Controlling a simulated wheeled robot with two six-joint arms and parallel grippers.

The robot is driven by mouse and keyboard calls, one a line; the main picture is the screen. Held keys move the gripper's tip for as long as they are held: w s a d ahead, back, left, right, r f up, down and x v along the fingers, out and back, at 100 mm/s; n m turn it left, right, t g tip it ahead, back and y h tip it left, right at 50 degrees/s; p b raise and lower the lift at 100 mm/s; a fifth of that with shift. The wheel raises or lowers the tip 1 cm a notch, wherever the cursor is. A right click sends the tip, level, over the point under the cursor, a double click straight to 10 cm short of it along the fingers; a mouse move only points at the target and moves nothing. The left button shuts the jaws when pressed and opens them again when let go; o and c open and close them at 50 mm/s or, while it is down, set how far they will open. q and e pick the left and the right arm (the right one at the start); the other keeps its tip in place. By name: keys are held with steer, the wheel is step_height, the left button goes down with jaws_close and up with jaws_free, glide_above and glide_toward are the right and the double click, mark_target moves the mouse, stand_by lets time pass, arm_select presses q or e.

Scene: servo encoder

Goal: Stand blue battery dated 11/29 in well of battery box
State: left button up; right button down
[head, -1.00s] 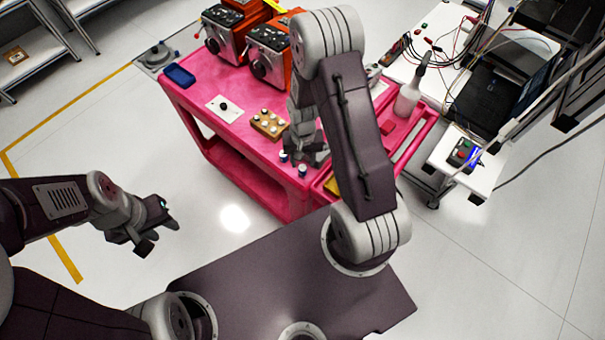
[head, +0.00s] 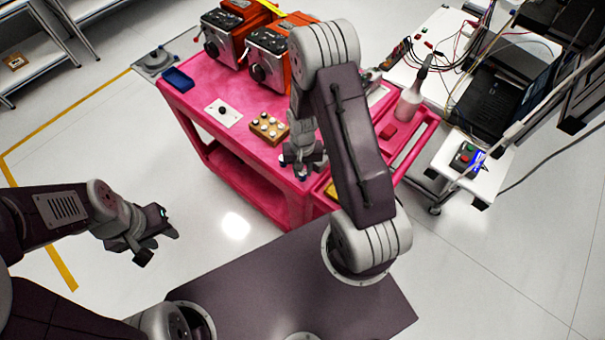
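A wooden block (head: 262,131) holding several round, pale-topped pieces sits on the pink cart; it looks like the battery box, and its wells are too small to make out. My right gripper (head: 301,168) points down over the cart's near edge, just right of the block. A small blue-and-white battery (head: 302,178) shows at its fingertips; I cannot tell whether it is gripped. Another small blue piece beside it is mostly covered by the gripper. No date is readable. My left gripper (head: 168,226) hangs over the floor, away from the cart, with nothing visible in it.
On the pink cart (head: 205,90) are a blue tray (head: 177,79), a white plate with a black knob (head: 222,112) and two orange-and-grey machines (head: 268,60).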

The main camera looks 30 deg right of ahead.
mark_target(303, 172)
step_height(303, 172, up, 7)
steer(key=p, duration=0.6)
steer(key=shift+r, duration=0.15)
